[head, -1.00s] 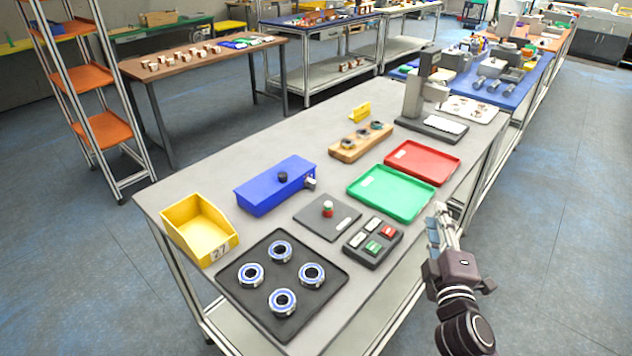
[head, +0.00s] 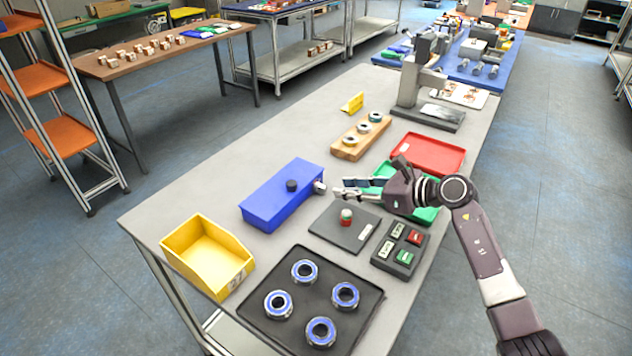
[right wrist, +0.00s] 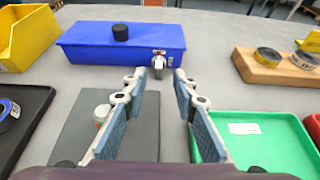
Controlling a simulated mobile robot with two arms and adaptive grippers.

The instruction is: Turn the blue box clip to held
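The blue box (head: 280,194) lies on the grey bench, with a black knob on its top. Its clip (head: 319,187) is a small metal piece on the right end face; it also shows in the right wrist view (right wrist: 158,64). My right gripper (head: 340,187) is just right of the clip, fingers pointing at it. In the right wrist view the fingers (right wrist: 155,80) are apart with nothing between them, and the clip lies just beyond their tips. I cannot tell the clip's setting. My left gripper is not in view.
A green tray (head: 424,214) is partly under my gripper. A yellow bin (head: 206,256), bearing tray (head: 262,309) and wooden block with rings (head: 361,136) stand around.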

